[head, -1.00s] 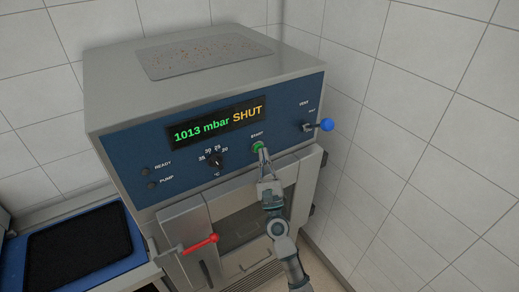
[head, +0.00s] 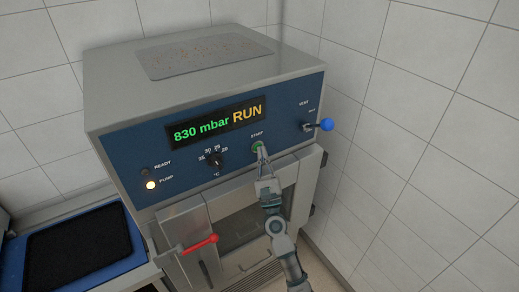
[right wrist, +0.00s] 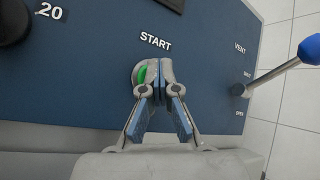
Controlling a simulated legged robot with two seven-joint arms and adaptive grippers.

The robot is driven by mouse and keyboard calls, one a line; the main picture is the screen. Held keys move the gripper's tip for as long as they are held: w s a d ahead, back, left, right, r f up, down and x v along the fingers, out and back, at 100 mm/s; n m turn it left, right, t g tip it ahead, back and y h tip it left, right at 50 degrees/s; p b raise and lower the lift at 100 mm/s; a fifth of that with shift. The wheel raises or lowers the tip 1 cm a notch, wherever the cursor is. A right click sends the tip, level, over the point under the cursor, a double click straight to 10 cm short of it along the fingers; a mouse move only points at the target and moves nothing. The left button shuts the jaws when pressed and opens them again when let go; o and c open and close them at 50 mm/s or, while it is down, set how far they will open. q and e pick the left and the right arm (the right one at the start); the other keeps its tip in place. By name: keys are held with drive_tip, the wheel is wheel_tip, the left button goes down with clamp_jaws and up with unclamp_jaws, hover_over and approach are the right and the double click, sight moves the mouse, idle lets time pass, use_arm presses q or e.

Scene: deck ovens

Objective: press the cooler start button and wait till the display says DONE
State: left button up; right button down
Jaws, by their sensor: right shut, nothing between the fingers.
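The cooler (head: 120,160) is a steel cabinet with a blue front panel. Its display (head: 215,123) reads "830 mbar RUN". The green start button (head: 256,149) sits under the word START. My right gripper (head: 260,150) is shut and empty, with its fingertips at the button. In the right wrist view the closed fingertips (right wrist: 156,75) cover much of the green button (right wrist: 141,75); I cannot tell whether they press it. The pump lamp (head: 151,185) glows and the ready lamp (head: 145,172) is dark. My left gripper is not in view.
A vent lever with a blue knob (head: 326,125) sticks out right of the button. A temperature dial (head: 215,161) is to the left. A red-handled door lever (head: 200,244) projects below. A blue-framed black tray (head: 75,245) lies at lower left. Tiled walls stand close behind and right.

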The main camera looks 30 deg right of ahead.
drive_tip(key=shift+s, duration=0.9)
drive_tip(key=shift+d, duration=0.1)
drive_tip(key=s+p, duration=0.1)
drive_tip(key=s, duration=0.4)
drive_tip(key=shift+d, duration=0.15)
drive_tip(key=shift+f, duration=0.1)
idle(0.4)
